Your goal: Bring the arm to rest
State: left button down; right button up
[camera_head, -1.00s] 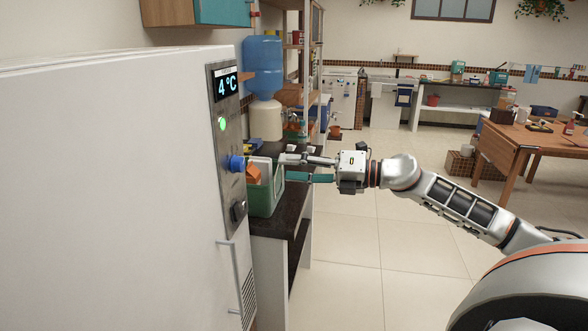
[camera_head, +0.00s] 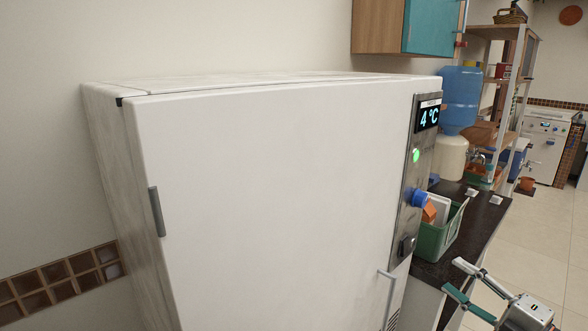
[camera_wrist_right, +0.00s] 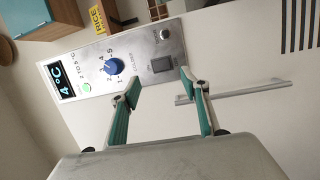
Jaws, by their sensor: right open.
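My right gripper (camera_head: 462,283) shows at the lower right of the head view, in front of the dark counter. Its two fingers are apart and nothing is between them. In the right wrist view the open fingers (camera_wrist_right: 156,82) point toward the fridge's control panel (camera_wrist_right: 118,66), with a blue knob, a green light and a 4 °C display. The white fridge (camera_head: 270,200) fills the middle of the head view with its door shut. The panel's blue knob (camera_head: 416,197) and a bar handle (camera_head: 388,296) show on its right side. My left gripper is out of view.
A green bin (camera_head: 437,238) with an orange item stands on the dark counter (camera_head: 480,228) right of the fridge. A blue water bottle dispenser (camera_head: 460,100) and a shelf rack stand behind. Tiled floor (camera_head: 535,215) is free at the right.

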jog(key=s+a+f+m+g+h, duration=0.1)
jog(key=s+a+f+m+h, duration=0.1)
jog(key=s+a+f+m, duration=0.4)
jog(key=s+a+f+m+g+h, duration=0.2)
jog(key=s+a+f+m, duration=0.4)
jog(key=f, duration=1)
jog(key=s+a+f+m+g+h, duration=0.2)
jog(key=s+a+f+m, duration=0.3)
jog(key=s+f, duration=0.5)
jog(key=shift+s+a+f+m+h, duration=0.3)
jog(key=shift+a+f+m, duration=0.1)
jog(key=shift+f+m, duration=0.5)
jog(key=shift+r, duration=0.1)
